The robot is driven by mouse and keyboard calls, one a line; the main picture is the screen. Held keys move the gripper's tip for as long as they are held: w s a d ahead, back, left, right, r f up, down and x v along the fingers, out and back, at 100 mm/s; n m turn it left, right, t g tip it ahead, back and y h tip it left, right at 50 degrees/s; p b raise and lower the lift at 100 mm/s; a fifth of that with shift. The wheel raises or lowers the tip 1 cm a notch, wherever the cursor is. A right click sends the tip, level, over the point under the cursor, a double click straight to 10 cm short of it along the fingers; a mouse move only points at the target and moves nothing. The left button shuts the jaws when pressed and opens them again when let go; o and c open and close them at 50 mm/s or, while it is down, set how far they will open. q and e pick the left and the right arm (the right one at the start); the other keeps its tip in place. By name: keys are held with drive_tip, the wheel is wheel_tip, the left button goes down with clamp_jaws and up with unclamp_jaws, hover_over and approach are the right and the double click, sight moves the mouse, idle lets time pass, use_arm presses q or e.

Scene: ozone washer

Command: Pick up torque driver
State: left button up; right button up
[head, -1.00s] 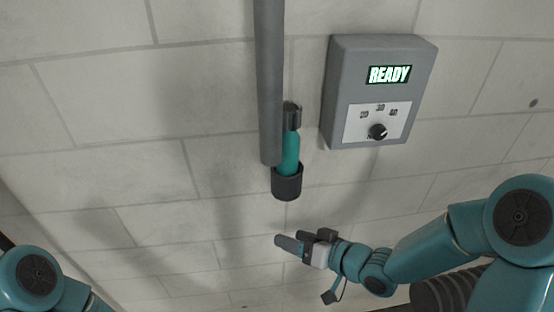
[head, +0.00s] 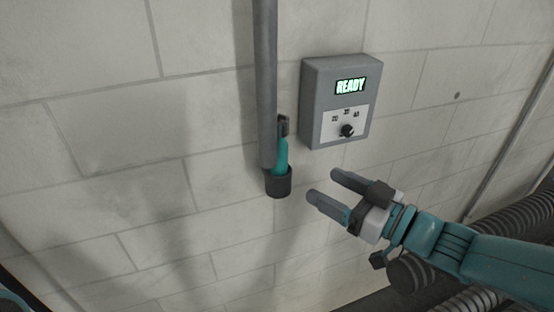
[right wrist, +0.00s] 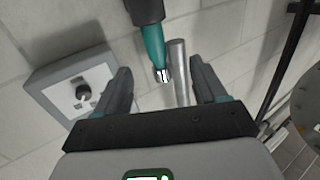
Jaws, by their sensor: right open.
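The torque driver (head: 281,155) is teal with a dark upper end and stands upright in a dark cup-shaped holder (head: 278,183) on the wall, partly hidden by a grey vertical pole. My right gripper (head: 324,186) is open and empty, to the right of the holder, with its fingers pointing left toward it. In the right wrist view the driver (right wrist: 152,46) appears upside down with a shiny end, between and beyond the open fingers (right wrist: 160,72), apart from both. My left gripper is out of view.
The grey pole (head: 265,80) runs down close in front of the driver. A grey control box (head: 312,90) reading READY, with a dial, is on the wall to the right. The block wall left of the pole is clear. Ribbed hoses (head: 520,222) lie at lower right.

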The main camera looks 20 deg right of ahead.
sight(286, 155)
drive_tip(key=shift+t, duration=0.3)
drive_tip(key=x, duration=0.3)
drive_tip(key=p+x, duration=0.1)
drive_tip(key=x, duration=0.2)
drive_tip(key=d+r+x, duration=0.1)
drive_tip(key=x, duration=0.2)
drive_tip(key=shift+w+a+r+p, duration=0.15)
drive_tip(key=shift+w+p, duration=0.15)
drive_tip(key=shift+w, duration=0.25)
drive_tip(key=x, duration=0.1)
drive_tip(key=p+x, duration=0.1)
drive_tip(key=x, duration=0.3)
drive_tip(key=shift+a+f+p, duration=0.15)
drive_tip(key=shift+f+p, duration=0.1)
drive_tip(key=shift+p, duration=0.1)
drive_tip(key=shift+w+a+f, duration=0.1)
drive_tip(key=shift+w+a, duration=0.1)
drive_tip(key=shift+w, duration=0.2)
drive_tip(key=shift+s, duration=0.1)
clamp_jaws()
